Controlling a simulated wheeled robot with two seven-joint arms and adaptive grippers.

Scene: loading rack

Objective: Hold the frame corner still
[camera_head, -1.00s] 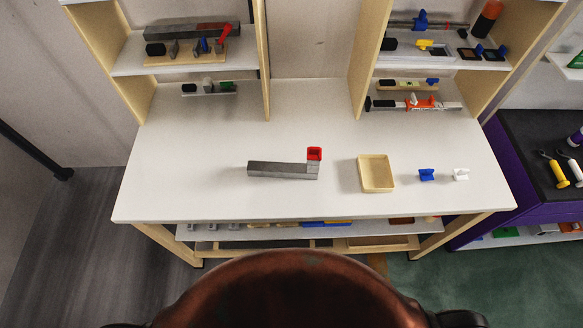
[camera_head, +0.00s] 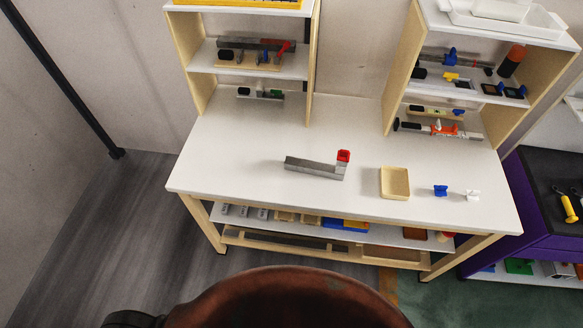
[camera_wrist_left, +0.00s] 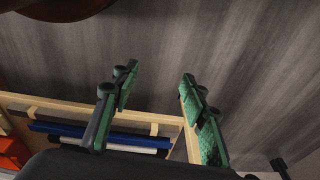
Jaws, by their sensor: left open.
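The frame corner is a grey L-shaped metal bar (camera_head: 314,168) lying on the white table top, with a red square piece (camera_head: 343,156) at its short right end. My left gripper (camera_wrist_left: 158,88) is open and empty in the left wrist view, its green-padded fingers apart. Behind them are the floor and the wooden edge of a lower shelf; the frame corner is not in that view. Neither gripper shows in the head view.
A shallow beige tray (camera_head: 382,190), a blue clip (camera_head: 440,190) and a white clip (camera_head: 472,195) lie right of the bar. Shelf units stand at the back. The table's left part is clear. A purple cabinet (camera_head: 535,215) stands at right.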

